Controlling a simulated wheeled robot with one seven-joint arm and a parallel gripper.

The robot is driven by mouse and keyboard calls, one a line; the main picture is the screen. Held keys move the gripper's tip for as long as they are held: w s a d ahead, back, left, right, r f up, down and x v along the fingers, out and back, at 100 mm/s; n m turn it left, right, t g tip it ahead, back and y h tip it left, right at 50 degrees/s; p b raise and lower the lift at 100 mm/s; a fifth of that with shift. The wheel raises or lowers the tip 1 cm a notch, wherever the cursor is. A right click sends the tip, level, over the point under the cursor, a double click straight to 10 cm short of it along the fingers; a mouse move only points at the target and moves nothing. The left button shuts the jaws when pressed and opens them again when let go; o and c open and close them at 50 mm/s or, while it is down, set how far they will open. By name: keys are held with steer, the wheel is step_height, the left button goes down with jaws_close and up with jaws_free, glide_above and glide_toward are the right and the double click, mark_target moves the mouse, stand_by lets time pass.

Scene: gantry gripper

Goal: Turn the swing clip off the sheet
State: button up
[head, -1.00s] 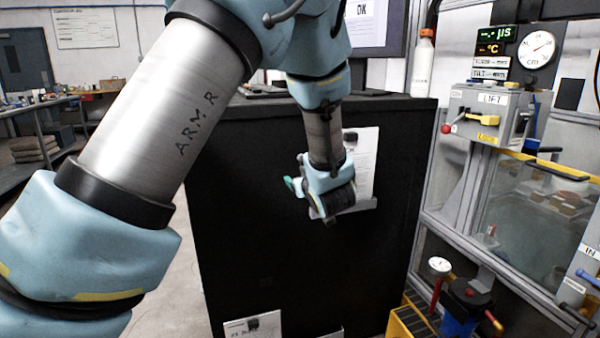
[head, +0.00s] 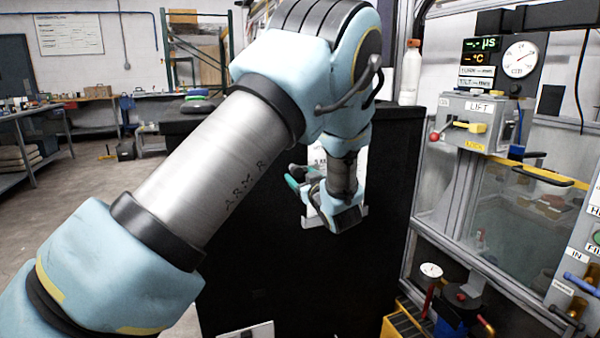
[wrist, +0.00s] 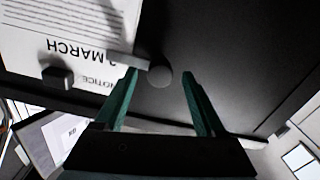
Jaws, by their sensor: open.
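The sheet (wrist: 45,35), a white printed notice, shows upside down on a dark upright panel in the wrist view. It also shows partly behind my arm in the head view (head: 359,170). The swing clip (wrist: 110,59) is a grey bar lying across the sheet, with a round grey disc at its end beside the sheet's edge. My gripper (wrist: 160,82) is open, its two teal fingers apart with the disc between them in the picture. I cannot tell whether they touch. In the head view my gripper (head: 297,178) is in front of the panel; the clip is hidden there.
A small black block (wrist: 57,78) sits on the sheet near its heading. The dark cabinet (head: 270,270) fills the middle. A frame with a lift panel (head: 483,120) and gauges stands close on the right. Another sheet (head: 245,334) is low on the cabinet. Open floor lies left.

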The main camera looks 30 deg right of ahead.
steer(key=shift+w, duration=0.6)
jaws_close()
stand_by(1.1)
